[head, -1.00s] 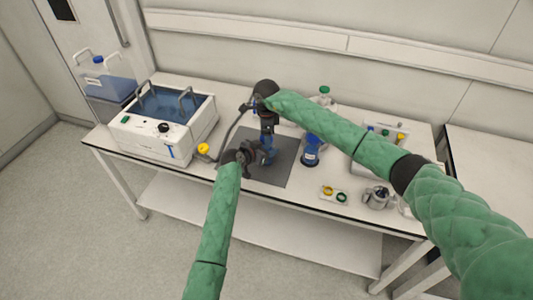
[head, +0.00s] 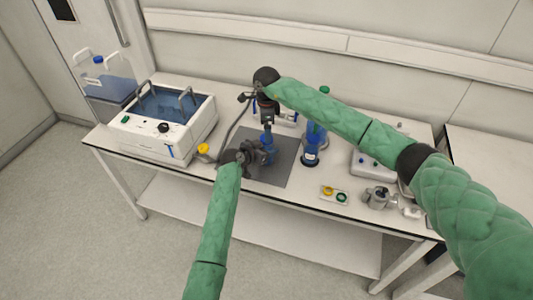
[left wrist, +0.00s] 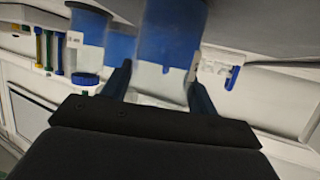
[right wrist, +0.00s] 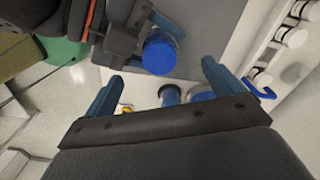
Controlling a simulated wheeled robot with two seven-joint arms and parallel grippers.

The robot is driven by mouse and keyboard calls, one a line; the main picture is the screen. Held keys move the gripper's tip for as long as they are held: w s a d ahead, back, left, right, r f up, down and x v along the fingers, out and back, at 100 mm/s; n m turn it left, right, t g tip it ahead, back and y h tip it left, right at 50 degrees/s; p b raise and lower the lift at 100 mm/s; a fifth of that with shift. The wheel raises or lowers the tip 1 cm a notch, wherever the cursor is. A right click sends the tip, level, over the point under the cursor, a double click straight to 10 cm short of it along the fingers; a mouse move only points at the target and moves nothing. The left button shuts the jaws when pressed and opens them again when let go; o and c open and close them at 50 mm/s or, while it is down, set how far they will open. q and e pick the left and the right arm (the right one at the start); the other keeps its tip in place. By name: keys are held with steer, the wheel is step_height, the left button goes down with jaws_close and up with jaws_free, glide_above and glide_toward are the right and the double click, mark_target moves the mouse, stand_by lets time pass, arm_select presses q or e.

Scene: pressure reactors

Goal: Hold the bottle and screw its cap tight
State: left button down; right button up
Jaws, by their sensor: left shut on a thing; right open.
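The bottle (head: 268,146), with blue contents, stands over the dark mat in the head view. My left gripper (head: 258,154) is shut around its body; in the left wrist view its fingers (left wrist: 158,88) sit either side of the bottle (left wrist: 168,45). The blue cap (right wrist: 160,53) shows on top of the bottle in the right wrist view; how tight it is cannot be seen. My right gripper (head: 267,121) is above the bottle. In the right wrist view its open fingers (right wrist: 161,80) are empty, with the cap beyond and apart from them.
A second blue bottle (head: 311,150) stands just right of the dark mat (head: 283,172). A water bath (head: 170,125) stands on the left. A small card with yellow and green rings (head: 334,194) and a metal vessel (head: 378,197) are at the right front.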

step_height(320, 180, up, 12)
stand_by(0.8)
arm_select(q)
steer(key=shift+c, duration=1.8)
jaws_free()
steer(key=shift+s+a, duration=0.15)
steer(key=shift+a, duration=0.05)
steer(key=b+v, duration=0.3)
steer(key=v, duration=0.4)
arm_select(e)
steer(key=shift+f, duration=1.55)
